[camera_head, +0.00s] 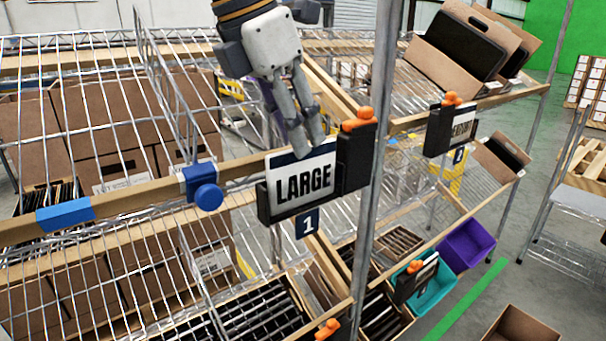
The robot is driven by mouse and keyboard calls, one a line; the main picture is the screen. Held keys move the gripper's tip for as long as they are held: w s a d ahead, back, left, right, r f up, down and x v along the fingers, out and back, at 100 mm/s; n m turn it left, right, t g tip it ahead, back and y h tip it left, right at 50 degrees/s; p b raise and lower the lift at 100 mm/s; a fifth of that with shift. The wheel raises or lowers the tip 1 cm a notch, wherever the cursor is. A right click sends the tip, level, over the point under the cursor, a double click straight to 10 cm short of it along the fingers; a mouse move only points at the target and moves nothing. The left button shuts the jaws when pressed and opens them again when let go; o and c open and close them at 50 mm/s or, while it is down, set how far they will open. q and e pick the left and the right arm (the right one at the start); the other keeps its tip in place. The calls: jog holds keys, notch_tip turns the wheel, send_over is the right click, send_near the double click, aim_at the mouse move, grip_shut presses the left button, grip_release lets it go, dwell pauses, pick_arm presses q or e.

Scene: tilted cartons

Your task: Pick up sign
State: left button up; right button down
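The sign (303,181) is a white card with a dark top band, reading "LARGE". It sits in a black holder (354,160) with an orange clip, on the shelf's front rail, slightly tilted in the picture. My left gripper (308,149) comes down from the top, its fingers pointing at the sign. The fingertips overlap the sign's top edge in the picture. The fingers are close together, with a narrow gap. I cannot tell whether they touch or pinch the card. My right gripper is not in view.
A wire rack with wooden rails (120,198) fills the left, with blue clips (207,190) and cartons. A metal post (373,215) stands just right of the sign. Another sign (458,128) hangs further right. Teal and purple bins (466,243) sit lower right.

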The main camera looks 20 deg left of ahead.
aim_at(303, 176)
pick_arm(q)
jog(key=x, duration=0.3)
jog(key=shift+d+f, duration=0.25)
jog(key=shift+f, duration=0.1)
jog(key=shift+w+f, duration=0.1)
jog(key=shift+f, duration=0.15)
jog(key=shift+c, duration=0.6)
grip_shut()
